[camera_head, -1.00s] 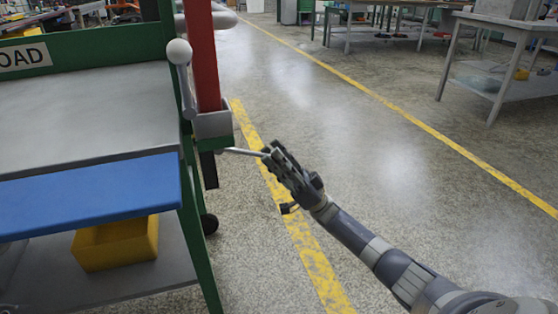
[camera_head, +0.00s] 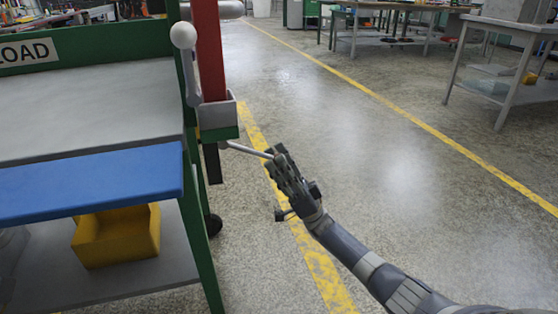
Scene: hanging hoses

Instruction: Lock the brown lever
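A thin grey lever (camera_head: 248,150) sticks out to the right from under the green bracket at the cart's corner, below the red post (camera_head: 209,50). It looks grey, not brown. My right gripper (camera_head: 279,163) is at the lever's outer, rounded end and seems to touch it. The fingers overlap that end, and I cannot tell whether they are closed around it. A second lever with a pale ball knob (camera_head: 183,36) stands upright beside the red post; nothing touches it. My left gripper is out of view.
The green cart with a grey top (camera_head: 85,105) and blue front edge (camera_head: 90,190) fills the left. A yellow bin (camera_head: 117,236) sits on its lower shelf. Open floor (camera_head: 370,150) with yellow lines lies to the right; a grey table (camera_head: 505,60) stands far right.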

